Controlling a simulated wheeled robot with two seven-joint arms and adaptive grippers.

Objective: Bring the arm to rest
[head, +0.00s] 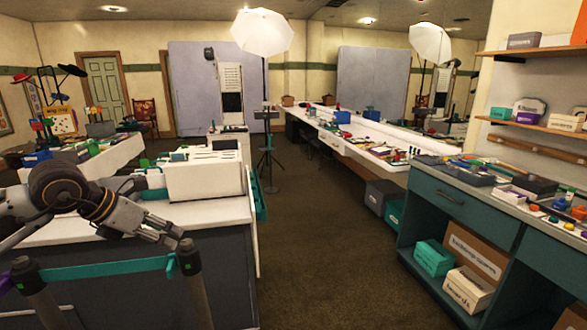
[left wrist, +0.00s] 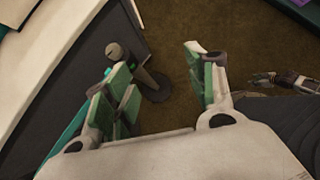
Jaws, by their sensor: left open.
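My left gripper (head: 166,238) hangs at the end of my arm, in front of the white counter at the left in the head view. In the left wrist view its two green-padded fingers (left wrist: 162,80) stand apart, with nothing held between them. A dark barrier post (left wrist: 128,66) shows beyond and below the fingers, close to the left one in that picture. I cannot tell whether they touch.
The barrier post (head: 190,281) carries a teal belt (head: 108,269) along the counter (head: 105,228). A white box-like machine (head: 205,175) stands on the counter. A teal cabinet (head: 455,205) bounds the right side. The brown floor (head: 310,250) between is open.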

